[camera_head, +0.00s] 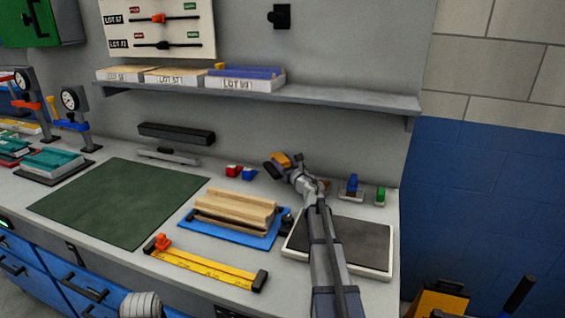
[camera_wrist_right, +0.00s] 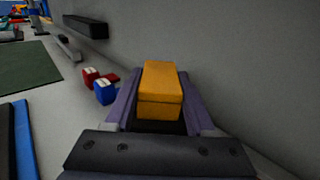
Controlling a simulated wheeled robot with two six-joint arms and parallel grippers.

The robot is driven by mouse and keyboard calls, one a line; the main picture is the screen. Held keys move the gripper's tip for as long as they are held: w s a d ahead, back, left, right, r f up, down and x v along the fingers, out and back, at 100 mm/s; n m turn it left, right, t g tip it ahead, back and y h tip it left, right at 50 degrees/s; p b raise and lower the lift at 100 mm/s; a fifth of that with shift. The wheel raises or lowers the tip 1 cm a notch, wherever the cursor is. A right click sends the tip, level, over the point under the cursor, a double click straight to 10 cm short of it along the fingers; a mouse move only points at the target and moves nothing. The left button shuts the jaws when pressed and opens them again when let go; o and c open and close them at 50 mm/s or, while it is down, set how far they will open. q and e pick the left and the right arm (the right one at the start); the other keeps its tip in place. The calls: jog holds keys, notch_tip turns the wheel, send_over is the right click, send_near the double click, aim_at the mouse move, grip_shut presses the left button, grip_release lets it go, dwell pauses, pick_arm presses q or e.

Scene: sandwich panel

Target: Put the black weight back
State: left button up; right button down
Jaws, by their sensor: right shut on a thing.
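My right gripper (camera_head: 282,165) is above the back of the bench, near the wall. In the wrist view the right gripper (camera_wrist_right: 159,105) is shut on an orange block (camera_wrist_right: 160,88), with a dark part below it. The orange block (camera_head: 280,159) also shows between the fingers in the head view. I cannot tell which dark thing is the black weight. My left gripper is out of view.
Red (camera_head: 232,170) and blue (camera_head: 248,173) small blocks stand left of my right gripper. A blue tray (camera_head: 252,240) with wooden strips, a dark pad in a white frame (camera_head: 377,268) and a yellow ruler (camera_head: 205,266) lie in front. A green mat (camera_head: 120,205) is bare.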

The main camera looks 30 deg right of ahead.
jog(key=shift+f+b, duration=0.75)
jog(key=shift+f, duration=0.35)
jog(key=shift+f+b, duration=0.6)
jog(key=shift+c, duration=1.2)
grip_release()
jog(key=shift+r, duration=0.15)
jog(key=shift+r+p, duration=0.45)
jog(key=shift+p, duration=0.1)
jog(key=shift+s+r, duration=0.2)
jog(key=shift+s, duration=0.05)
jog(key=s, duration=0.7)
jog(key=s+a, duration=0.1)
jog(key=s, duration=0.3)
jog(key=shift+s+f, duration=0.15)
jog(key=shift+s, duration=0.15)
